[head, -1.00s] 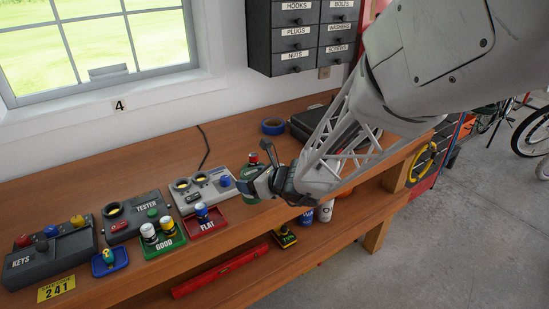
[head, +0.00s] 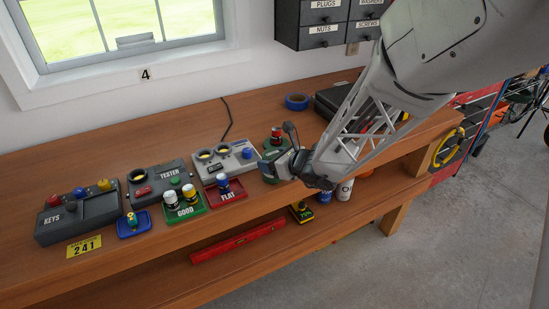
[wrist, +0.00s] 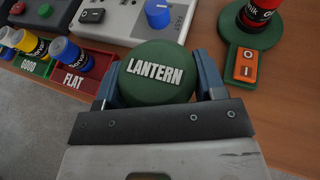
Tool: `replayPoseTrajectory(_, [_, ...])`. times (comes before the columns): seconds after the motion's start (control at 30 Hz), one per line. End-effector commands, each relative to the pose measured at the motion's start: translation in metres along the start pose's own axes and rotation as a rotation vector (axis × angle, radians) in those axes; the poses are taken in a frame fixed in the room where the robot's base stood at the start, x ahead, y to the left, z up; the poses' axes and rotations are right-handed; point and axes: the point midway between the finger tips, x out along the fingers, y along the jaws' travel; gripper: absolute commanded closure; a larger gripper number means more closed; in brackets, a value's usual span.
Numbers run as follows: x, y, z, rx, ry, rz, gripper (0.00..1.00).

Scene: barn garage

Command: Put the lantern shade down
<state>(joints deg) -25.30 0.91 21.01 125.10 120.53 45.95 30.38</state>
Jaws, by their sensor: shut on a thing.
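The lantern shade is a round dark green piece marked LANTERN (wrist: 155,72). My gripper (wrist: 157,85) is shut on it, with one finger at each side. In the head view my gripper (head: 279,164) is near the bench's front edge, right of the red FLAT tray, and largely hides the shade. The lantern's green base (wrist: 252,34) stands just to the right in the wrist view, holding a red-and-black battery (wrist: 262,12), with an orange switch (wrist: 246,66) on its front. I cannot tell whether the shade touches the bench.
The red FLAT tray (head: 237,195) and green GOOD tray (head: 185,213) hold batteries to the left. A grey charger (head: 226,160) with a blue knob stands behind them. Blue tape (head: 297,101) and a black case (head: 338,103) lie farther back. Bare wood (wrist: 285,110) lies right of the shade.

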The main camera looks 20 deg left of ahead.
Motion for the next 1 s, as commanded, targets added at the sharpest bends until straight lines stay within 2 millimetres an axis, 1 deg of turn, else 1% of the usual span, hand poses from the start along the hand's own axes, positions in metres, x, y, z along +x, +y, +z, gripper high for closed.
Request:
replayPoseTrajectory(0.47, [0.0019,-0.0003,-0.0041,0.0,0.0,-0.001,0.62])
replayPoseTrajectory(0.5, [0.002,-0.0003,-0.0042,0.0,0.0,-0.001,0.33])
replayPoseTrajectory(0.63, [0.0019,-0.0003,-0.0041,0.0,0.0,-0.001,0.14])
replayPoseTrajectory(0.67, [0.0019,-0.0003,-0.0041,0.0,0.0,-0.001,0.11])
replayPoseTrajectory(1.0, [0.0014,-0.0002,-0.0029,0.0,-0.001,-0.001,0.11])
